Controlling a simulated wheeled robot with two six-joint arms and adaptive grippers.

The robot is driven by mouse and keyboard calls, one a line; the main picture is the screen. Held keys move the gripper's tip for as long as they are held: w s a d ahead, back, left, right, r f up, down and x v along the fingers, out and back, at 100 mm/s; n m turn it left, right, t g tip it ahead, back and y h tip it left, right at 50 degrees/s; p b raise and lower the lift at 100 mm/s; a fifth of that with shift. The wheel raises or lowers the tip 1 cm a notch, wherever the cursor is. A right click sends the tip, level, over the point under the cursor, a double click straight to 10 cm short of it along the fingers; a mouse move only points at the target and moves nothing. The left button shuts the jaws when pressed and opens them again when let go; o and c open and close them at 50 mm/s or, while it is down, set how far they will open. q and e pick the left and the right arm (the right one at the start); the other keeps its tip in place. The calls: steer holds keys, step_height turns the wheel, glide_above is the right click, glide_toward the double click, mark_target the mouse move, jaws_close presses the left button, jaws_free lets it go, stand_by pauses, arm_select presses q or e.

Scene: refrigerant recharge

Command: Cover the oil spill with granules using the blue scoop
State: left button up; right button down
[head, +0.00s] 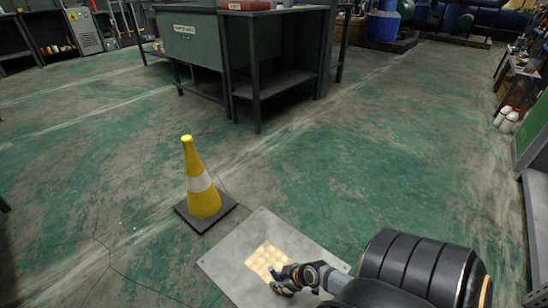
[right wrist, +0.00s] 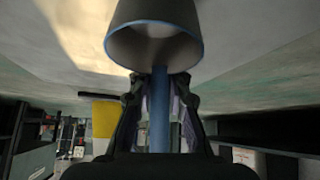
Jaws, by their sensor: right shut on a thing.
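My right gripper (head: 282,282) is low over a grey metal plate on the floor, at the bottom of the head view. It is shut on the handle of the blue scoop (head: 273,272). In the right wrist view the blue handle (right wrist: 160,120) runs between the fingers, and the scoop's wide cup with a blue rim (right wrist: 152,42) is beyond them. A pale tan patch, which looks like granules (head: 258,256), lies on the plate beside the gripper. No dark oil shows on the plate. My left gripper is not in view.
The grey plate (head: 225,268) lies flat on the green, worn floor. A yellow cone with a white band (head: 202,188) stands on a dark base at its upper left. A dark workbench (head: 270,85) stands farther back.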

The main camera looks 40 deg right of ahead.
steer(key=shift+w+d+f+b, duration=0.1)
steer(key=shift+d+b, duration=0.3)
steer(key=shift+d, duration=0.5)
steer(key=shift+w+a+b, duration=0.1)
steer(key=shift+w+b, duration=0.2)
steer(key=shift+w, duration=1.4)
steer(key=shift+w+a+b, duration=0.15)
steer(key=shift+w+b, duration=0.4)
steer(key=shift+w, duration=1.2)
steer(key=shift+w+a+f+b, duration=0.15)
steer(key=shift+w+b, duration=0.15)
steer(key=shift+w, duration=0.4)
steer(key=shift+w+f+b, duration=0.1)
steer(key=shift+w+b, duration=0.15)
steer(key=shift+w, duration=0.45)
steer(key=shift+w+a+r+b, duration=0.15)
steer(key=shift+w+b, duration=0.45)
steer(key=shift+w, duration=1.4)
steer(key=shift+w, duration=0.1)
steer(key=shift+w+a+f+b, duration=0.15)
steer(key=shift+w+b, duration=0.65)
steer(key=shift+w, duration=0.7)
steer(key=shift+w+a+f+b, duration=0.1)
steer(key=shift+w+b, duration=0.65)
steer(key=shift+w, duration=0.75)
steer(key=shift+w+r, duration=0.1)
steer(key=shift+w, duration=0.25)
steer(key=shift+d, duration=0.1)
